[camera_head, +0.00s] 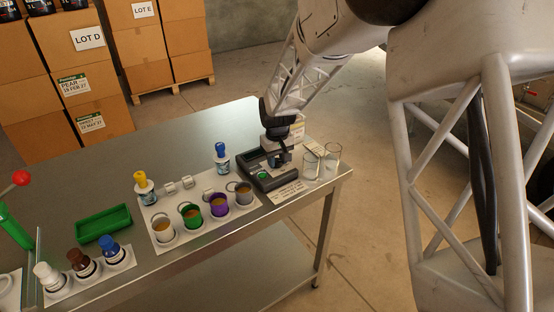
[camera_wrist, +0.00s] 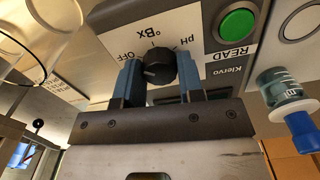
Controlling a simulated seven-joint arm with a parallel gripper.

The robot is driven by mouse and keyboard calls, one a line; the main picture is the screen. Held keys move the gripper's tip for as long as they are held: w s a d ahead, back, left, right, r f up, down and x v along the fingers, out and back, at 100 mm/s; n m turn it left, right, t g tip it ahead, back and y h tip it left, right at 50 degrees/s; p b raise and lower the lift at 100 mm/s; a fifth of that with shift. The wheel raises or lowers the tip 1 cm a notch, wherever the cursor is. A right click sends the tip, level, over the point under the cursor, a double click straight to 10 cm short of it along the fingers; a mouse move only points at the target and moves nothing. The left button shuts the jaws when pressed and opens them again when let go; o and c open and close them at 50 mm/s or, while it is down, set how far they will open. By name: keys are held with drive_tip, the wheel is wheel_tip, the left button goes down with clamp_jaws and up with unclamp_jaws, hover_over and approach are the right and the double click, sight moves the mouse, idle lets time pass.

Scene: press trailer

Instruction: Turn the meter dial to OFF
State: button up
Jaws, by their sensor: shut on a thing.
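The meter (camera_head: 270,172) is a dark grey box near the right end of the steel table. Its round black dial (camera_wrist: 159,67) is in the middle of the wrist view. In the head view, my gripper (camera_head: 281,150) covers the dial.
A green READ button (camera_wrist: 237,25) is beside the dial. Clear glasses (camera_head: 322,165) stand close to the meter's right. A blue-capped bottle (camera_head: 221,158) and a white tray (camera_head: 176,241) with several cups are on the left. A green tray (camera_head: 103,223) lies further left.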

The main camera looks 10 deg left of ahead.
sight(277, 160)
drive_tip(key=shift+r+n, duration=0.1)
drive_tip(key=shift+n, duration=0.5)
drive_tip(key=o, duration=0.9)
drive_tip(key=shift+r, duration=3.85)
